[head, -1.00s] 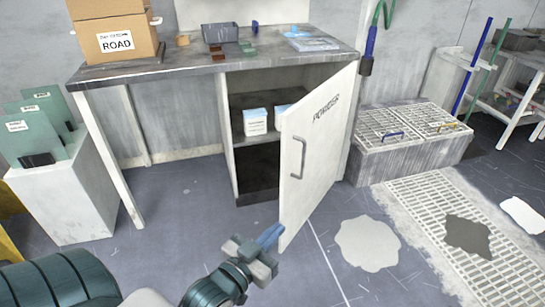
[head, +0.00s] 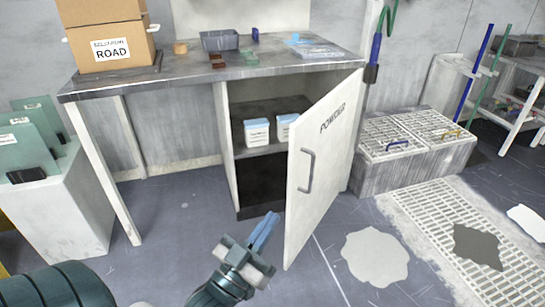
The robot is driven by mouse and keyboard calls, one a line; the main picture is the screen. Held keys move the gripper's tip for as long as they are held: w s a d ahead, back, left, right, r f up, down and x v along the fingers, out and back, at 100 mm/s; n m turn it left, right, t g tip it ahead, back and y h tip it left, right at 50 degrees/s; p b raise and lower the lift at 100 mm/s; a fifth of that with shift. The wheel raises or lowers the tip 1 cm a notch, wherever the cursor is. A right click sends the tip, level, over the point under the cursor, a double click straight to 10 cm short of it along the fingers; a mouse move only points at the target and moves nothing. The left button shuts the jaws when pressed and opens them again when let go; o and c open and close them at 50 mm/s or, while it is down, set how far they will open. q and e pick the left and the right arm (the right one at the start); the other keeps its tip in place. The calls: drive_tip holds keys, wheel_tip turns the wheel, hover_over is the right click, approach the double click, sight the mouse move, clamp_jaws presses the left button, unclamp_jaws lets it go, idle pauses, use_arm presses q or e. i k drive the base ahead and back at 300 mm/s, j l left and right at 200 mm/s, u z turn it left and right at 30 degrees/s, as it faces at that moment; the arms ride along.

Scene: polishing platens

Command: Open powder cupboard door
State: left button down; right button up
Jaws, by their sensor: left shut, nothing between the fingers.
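The powder cupboard door (head: 325,175) is white, marked POWDER, and stands ajar, swung out toward me and to the right. Its grey handle (head: 306,171) is on the front face near the left edge. Inside the cupboard (head: 229,165), two white tubs with blue tops (head: 257,132) sit on a shelf, and the space below is dark. My left gripper (head: 266,229) has blue fingers, is shut and empty, and is in front of the cupboard, left of the door's lower edge. No contact with the door shows. My right gripper is out of view.
A workbench top (head: 180,76) covers the cupboard and carries a cardboard box (head: 108,45), a grey tray (head: 219,40) and small blocks. A white plinth (head: 65,210) with green plates stands at left. A pale spill (head: 375,257) lies right of the door.

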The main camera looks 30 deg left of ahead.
sight(319, 139)
drive_tip(key=i+j, duration=0.1)
drive_tip(key=j, duration=0.3)
drive_tip(key=i+j, duration=0.1)
drive_tip(key=j, duration=0.35)
drive_tip(key=i+j, duration=0.15)
drive_tip(key=j, duration=0.25)
drive_tip(key=z, duration=0.05)
